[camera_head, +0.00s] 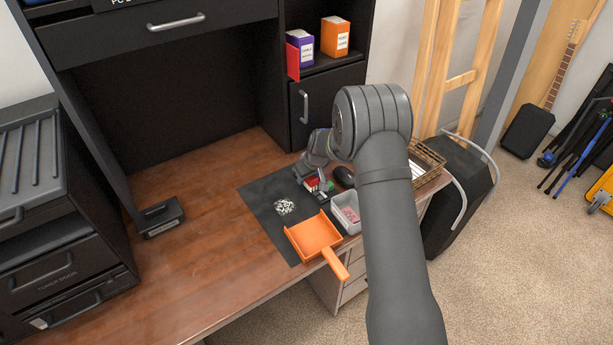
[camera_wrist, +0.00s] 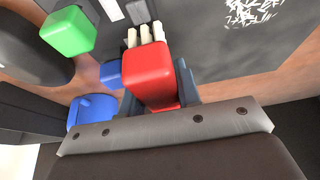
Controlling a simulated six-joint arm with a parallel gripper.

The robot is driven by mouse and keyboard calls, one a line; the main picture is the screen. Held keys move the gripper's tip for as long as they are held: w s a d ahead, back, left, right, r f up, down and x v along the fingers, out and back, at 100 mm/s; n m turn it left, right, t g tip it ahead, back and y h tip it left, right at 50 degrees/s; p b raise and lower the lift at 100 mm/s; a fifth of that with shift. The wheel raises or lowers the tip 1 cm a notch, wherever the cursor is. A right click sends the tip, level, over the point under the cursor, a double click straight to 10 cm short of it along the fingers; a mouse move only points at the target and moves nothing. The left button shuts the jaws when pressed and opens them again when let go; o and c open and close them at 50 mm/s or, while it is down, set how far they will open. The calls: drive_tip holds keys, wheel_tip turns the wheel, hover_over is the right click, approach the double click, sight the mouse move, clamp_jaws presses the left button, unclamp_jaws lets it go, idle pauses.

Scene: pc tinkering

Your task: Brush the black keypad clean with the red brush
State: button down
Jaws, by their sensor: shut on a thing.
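My gripper (camera_head: 314,180) is over the far right part of the dark mat, which looks like the black keypad (camera_head: 262,194). In the wrist view it is shut on the red brush (camera_wrist: 148,72), with one finger on each side of it. The brush's pale bristles (camera_wrist: 145,36) point away from the gripper. I cannot tell whether they touch the surface. A pile of white bits (camera_head: 284,207) lies on the mat, left of and nearer than the gripper. It also shows at the top right of the wrist view (camera_wrist: 252,10).
A green block (camera_wrist: 68,32) and blue pieces (camera_wrist: 92,110) are close beside the brush. A black mouse (camera_head: 344,177) and a grey bin (camera_head: 346,212) stand right of the mat. An orange dustpan (camera_head: 314,236) lies at its front.

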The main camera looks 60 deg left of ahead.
drive_tip(key=shift+d, duration=1.15)
drive_tip(key=shift+a, duration=1.45)
drive_tip(key=shift+w+d+r, duration=0.1)
drive_tip(key=shift+d+r, duration=0.05)
drive_tip(key=shift+d, duration=1.2)
drive_tip(key=shift+a, duration=1.35)
drive_tip(key=shift+r, duration=0.9)
